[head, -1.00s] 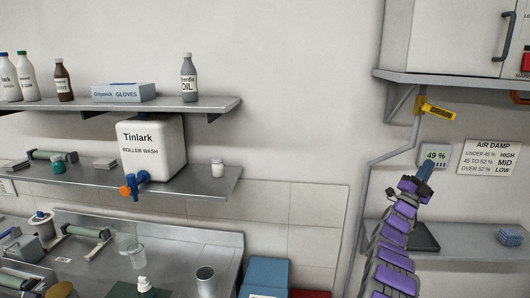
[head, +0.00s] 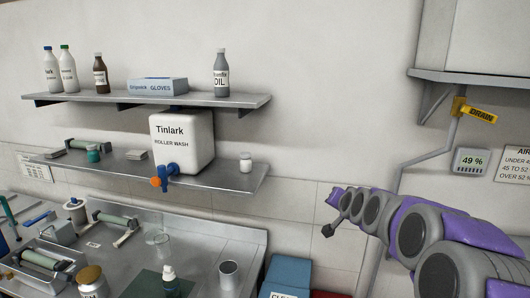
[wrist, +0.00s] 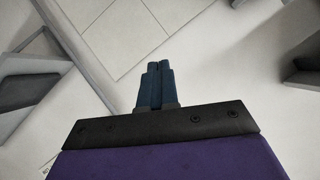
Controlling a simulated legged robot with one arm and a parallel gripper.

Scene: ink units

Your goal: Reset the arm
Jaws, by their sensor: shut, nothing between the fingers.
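My gripper (wrist: 159,66) shows in the wrist view with its two dark blue fingers side by side, shut and empty. Beyond the fingers lie pale wall and tile surfaces, and nothing touches the fingertips. In the head view my purple and grey arm (head: 425,225) comes in from the lower right and reaches left, its far end in front of the wall tiles. The fingers cannot be made out clearly there.
The Tinlark container (head: 183,145) with its blue and orange tap stands on the lower shelf (head: 220,181). Bottles and a gloves box (head: 157,86) stand on the upper shelf (head: 220,101). A cabinet (head: 470,40) and a humidity display (head: 471,161) are at right.

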